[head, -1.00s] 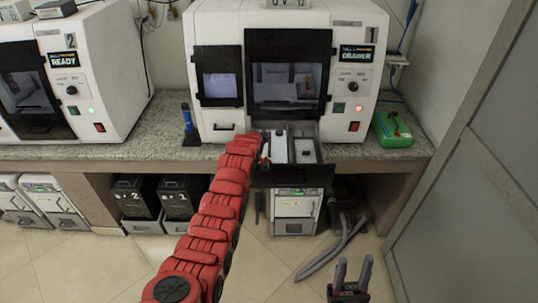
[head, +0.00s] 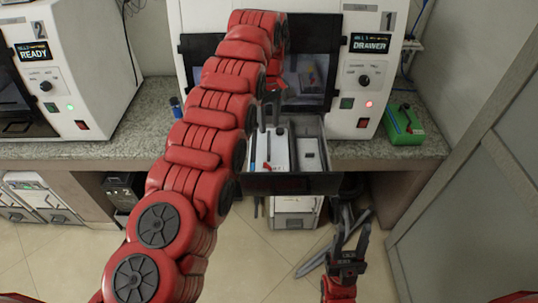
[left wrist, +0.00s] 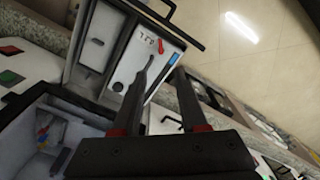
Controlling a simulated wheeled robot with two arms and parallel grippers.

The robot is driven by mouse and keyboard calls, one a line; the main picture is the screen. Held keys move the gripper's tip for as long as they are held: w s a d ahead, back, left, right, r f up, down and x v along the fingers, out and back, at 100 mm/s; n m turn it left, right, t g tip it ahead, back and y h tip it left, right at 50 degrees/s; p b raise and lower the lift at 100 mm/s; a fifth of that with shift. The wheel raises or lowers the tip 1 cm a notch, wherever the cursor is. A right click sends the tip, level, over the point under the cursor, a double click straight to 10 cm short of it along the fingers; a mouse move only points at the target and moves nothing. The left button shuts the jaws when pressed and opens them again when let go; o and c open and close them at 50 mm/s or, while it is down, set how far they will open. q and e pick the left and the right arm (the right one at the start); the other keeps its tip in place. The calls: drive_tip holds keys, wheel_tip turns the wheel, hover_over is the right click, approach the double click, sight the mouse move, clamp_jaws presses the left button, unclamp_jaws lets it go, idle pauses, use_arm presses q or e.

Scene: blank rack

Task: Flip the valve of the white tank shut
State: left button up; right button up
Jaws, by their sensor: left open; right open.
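The white tank (head: 281,154) sits in the left part of the pulled-out drawer of machine 1. Its small red valve (head: 266,167) is near the front, and it also shows in the left wrist view (left wrist: 161,46) beside a blue strip. My left gripper (head: 270,112) is above the back of the drawer, pointing down, open and empty. In the left wrist view its two dark fingers (left wrist: 164,67) lie over the tank's top, with the valve beyond the tips; I cannot tell whether they touch it. My right gripper (head: 351,236) is open and empty, low in front of the counter.
The black-fronted drawer (head: 292,184) also holds a smaller white part with a dark square (head: 310,154) on the right. Machine 1 (head: 389,70) stands close behind. A green box (head: 404,125) is on the counter at right; dark hoses lie below.

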sight(269, 167)
use_arm(q)
wheel_tip(269, 167, down, 16)
drive_tip(key=shift+s+f+p, duration=0.1)
drive_tip(key=shift+s+p, duration=0.05)
drive_tip(key=shift+p, duration=0.25)
drive_tip(key=shift+f, duration=0.35)
clamp_jaws()
